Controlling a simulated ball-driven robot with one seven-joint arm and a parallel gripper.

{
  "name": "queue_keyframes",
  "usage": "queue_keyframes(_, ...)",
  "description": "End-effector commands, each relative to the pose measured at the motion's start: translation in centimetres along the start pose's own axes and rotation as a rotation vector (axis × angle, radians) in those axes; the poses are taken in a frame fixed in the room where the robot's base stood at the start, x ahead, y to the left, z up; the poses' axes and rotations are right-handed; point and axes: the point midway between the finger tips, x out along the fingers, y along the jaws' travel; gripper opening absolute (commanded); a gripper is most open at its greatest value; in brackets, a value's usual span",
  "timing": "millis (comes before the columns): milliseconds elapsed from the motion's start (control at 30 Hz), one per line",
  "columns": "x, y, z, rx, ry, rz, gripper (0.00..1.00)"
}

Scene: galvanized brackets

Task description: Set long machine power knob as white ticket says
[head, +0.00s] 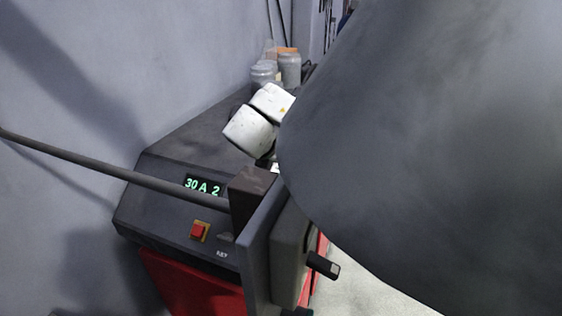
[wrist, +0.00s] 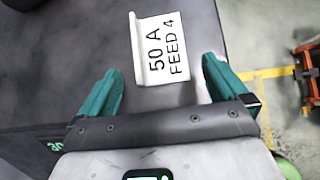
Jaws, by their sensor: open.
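The long dark machine (head: 165,195) has a sloped front panel in the head view. Its green display (head: 203,187) reads 30 A 2. A red switch (head: 199,231) sits below it, and a small dark knob (head: 226,237) sits right of the switch above a blurred label. I cannot make out the power knob; dark parts cover the panel's right side. In the wrist view the white ticket (wrist: 162,47) reads 50 A, FEED 4. It lies on the machine's dark top. My gripper (wrist: 163,72) is open and empty, its teal fingers apart just short of the ticket.
Several jars (head: 290,68) stand at the back of the machine's top. A dark rod (head: 110,165) crosses in front of the panel. A pale wall is behind. In the wrist view, an orange wheeled thing (wrist: 308,70) and a yellow floor line (wrist: 268,73) lie to the right.

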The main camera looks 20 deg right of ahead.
Motion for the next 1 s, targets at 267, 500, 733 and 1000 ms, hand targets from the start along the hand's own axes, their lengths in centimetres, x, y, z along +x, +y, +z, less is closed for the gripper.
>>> queue_keyframes(267, 2.6, -0.1, 0.3, 0.001, 0.003, -0.002, 1.0)
queue_keyframes(500, 4.6, 0.0, 0.2, 0.001, 0.001, 0.001, 1.0)
queue_keyframes(733, 5.1, 0.0, 0.1, -0.001, 0.0, 0.001, 1.0)
queue_keyframes(1000, 5.1, 0.0, 0.1, 0.0, 0.0, 0.001, 0.88)
